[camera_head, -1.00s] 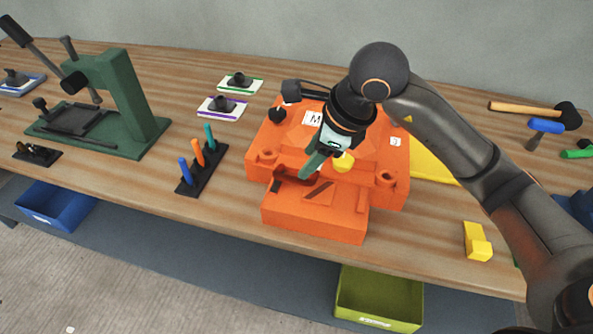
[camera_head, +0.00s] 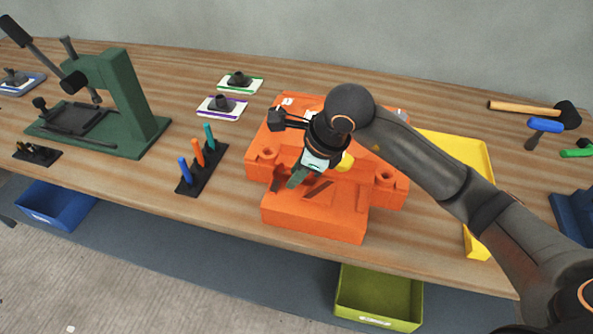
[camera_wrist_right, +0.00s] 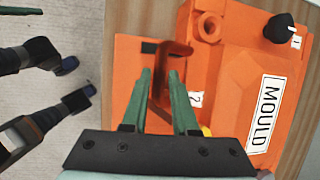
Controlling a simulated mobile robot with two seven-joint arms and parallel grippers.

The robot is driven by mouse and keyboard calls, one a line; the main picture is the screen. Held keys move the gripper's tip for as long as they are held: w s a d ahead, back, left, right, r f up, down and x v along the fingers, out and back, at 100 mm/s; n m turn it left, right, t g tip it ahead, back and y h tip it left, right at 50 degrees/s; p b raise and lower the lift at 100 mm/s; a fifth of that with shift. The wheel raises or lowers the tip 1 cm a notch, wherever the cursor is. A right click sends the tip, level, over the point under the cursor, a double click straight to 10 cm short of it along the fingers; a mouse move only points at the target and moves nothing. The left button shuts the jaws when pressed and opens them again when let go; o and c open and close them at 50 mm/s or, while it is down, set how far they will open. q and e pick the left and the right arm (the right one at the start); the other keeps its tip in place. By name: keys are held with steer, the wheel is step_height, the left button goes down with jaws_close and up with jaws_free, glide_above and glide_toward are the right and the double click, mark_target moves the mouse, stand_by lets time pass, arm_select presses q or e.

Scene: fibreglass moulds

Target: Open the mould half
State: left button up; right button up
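The orange mould (camera_head: 258,172) stands on the bench, with a lower orange block (camera_head: 312,222) at its front. In the right wrist view the mould (camera_wrist_right: 225,65) carries a "MOULD" label, a black knob (camera_wrist_right: 280,28) marked 1, and a label 2 near a partly hidden yellow knob (camera_wrist_right: 206,131). A dark orange handle (camera_wrist_right: 178,48) stands up from it. My right gripper (camera_head: 293,182) points down over the front of the mould. Its green fingers (camera_wrist_right: 160,72) are apart, their tips close to the handle; I cannot tell whether they touch it. My left gripper is not in view.
A green press (camera_head: 135,105) and a rack of coloured tools (camera_head: 203,172) stand to the left. A green bin (camera_head: 378,300) and a blue bin (camera_head: 58,205) are below the bench.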

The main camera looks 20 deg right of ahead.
jaws_close()
stand_by(1.0)
